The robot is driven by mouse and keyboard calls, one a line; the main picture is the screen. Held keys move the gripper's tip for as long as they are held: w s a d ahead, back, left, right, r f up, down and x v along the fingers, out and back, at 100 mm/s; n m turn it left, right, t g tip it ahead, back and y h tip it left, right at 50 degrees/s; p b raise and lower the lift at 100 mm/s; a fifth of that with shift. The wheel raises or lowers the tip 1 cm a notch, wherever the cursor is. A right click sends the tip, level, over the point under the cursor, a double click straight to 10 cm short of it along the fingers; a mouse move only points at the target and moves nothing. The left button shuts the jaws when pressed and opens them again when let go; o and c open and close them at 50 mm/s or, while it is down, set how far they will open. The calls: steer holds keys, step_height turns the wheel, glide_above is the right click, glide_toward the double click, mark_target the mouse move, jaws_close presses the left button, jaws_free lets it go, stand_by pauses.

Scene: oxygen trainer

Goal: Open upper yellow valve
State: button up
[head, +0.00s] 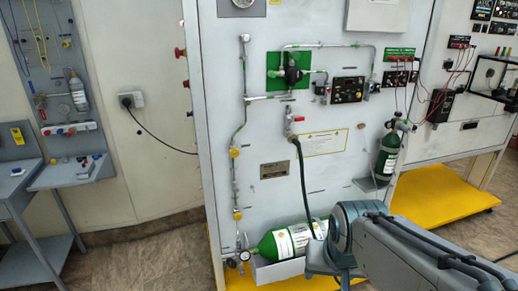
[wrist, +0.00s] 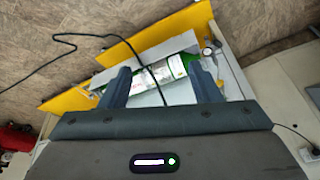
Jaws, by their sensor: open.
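The upper yellow valve (head: 235,152) is a small yellow knob on the thin vertical pipe at the left of the white panel in the head view. A lower yellow valve (head: 238,216) sits on the same pipe below it. I cannot make out the upper valve in the wrist view. My gripper (wrist: 159,66) is open, its two dark fingers apart with nothing held between them. The green and white cylinder (wrist: 168,68) shows beyond the fingers. In the head view my arm is at the lower right, well apart from the upper valve; its fingertips cannot be made out.
The lying cylinder (head: 290,240) rests in a tray at the panel's foot, beside a small gauge (head: 244,256). An upright green cylinder (head: 387,158) stands at right. Space before the upper yellow valve looks clear.

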steer(key=w+a+f+m+t+y+b, duration=0.1)
steer(key=w+a+m+t, duration=0.15)
steer(key=w, duration=0.45)
steer(key=w+a+f+m+t+b, duration=0.1)
steer(key=w+a+f+m+b, duration=0.2)
steer(key=w, duration=0.4)
steer(key=m+t+y+b, duration=0.4)
steer(key=m+t, duration=0.6)
steer(key=m, duration=1.3)
glide_toward(235, 155)
steer(key=p+x, duration=0.2)
steer(key=x, duration=0.7)
steer(key=shift+w+a+r+p, duration=0.15)
steer(key=shift+w+p, duration=0.05)
steer(key=shift+p, duration=0.1)
steer(key=c, duration=1)
